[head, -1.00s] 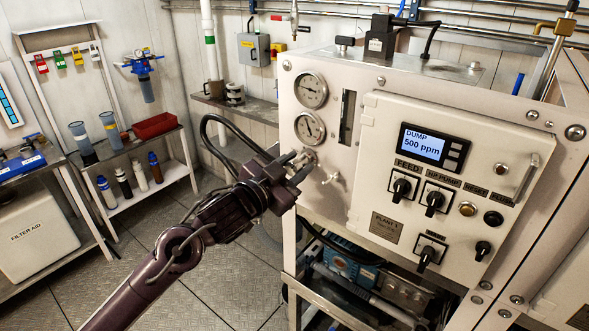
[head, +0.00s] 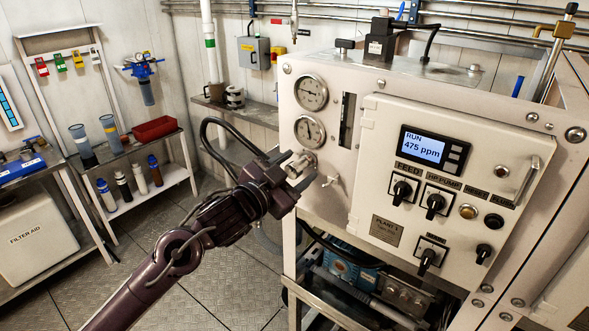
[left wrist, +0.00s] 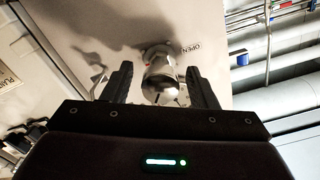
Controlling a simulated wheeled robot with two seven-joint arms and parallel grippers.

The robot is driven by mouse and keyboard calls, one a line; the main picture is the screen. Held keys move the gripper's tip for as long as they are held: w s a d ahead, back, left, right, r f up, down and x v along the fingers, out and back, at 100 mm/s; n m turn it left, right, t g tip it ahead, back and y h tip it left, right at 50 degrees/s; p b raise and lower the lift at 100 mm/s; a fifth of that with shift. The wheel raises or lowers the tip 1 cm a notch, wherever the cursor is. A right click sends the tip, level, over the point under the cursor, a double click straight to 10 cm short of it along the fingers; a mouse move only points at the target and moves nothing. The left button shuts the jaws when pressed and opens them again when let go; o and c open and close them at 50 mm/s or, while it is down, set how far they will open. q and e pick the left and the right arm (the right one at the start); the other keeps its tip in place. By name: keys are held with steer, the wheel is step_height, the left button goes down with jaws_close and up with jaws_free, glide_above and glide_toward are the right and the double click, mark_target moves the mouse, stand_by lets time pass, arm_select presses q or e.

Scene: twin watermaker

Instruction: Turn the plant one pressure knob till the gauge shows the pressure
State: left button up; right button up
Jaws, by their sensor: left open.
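The plant one panel (head: 385,231) carries two round gauges at its upper left, an upper gauge (head: 311,92) and a lower gauge (head: 310,131). Their needles are too small to read exactly. The silver pressure knob (head: 299,164) sits below the lower gauge. My left gripper (head: 294,172) is open at the knob. In the left wrist view the knob (left wrist: 161,78) stands between the two spread fingers (left wrist: 161,88), with a gap visible on each side. My right gripper is not in view.
The display (head: 423,146) reads RUN, 475 ppm. A small valve handle (head: 333,181) is just right of the knob. Black rotary switches (head: 402,190) are on the panel door. A shelf with bottles (head: 139,178) stands at the left, with open floor before it.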

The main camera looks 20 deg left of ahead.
mark_target(291, 173)
arm_select(q)
steer(key=b+v, duration=0.2)
steer(key=v, duration=0.4)
steer(key=shift+s+a+f, duration=0.1)
steer(key=shift+s, duration=0.2)
steer(key=shift+s+a, duration=0.2)
steer(key=shift+s, duration=0.4)
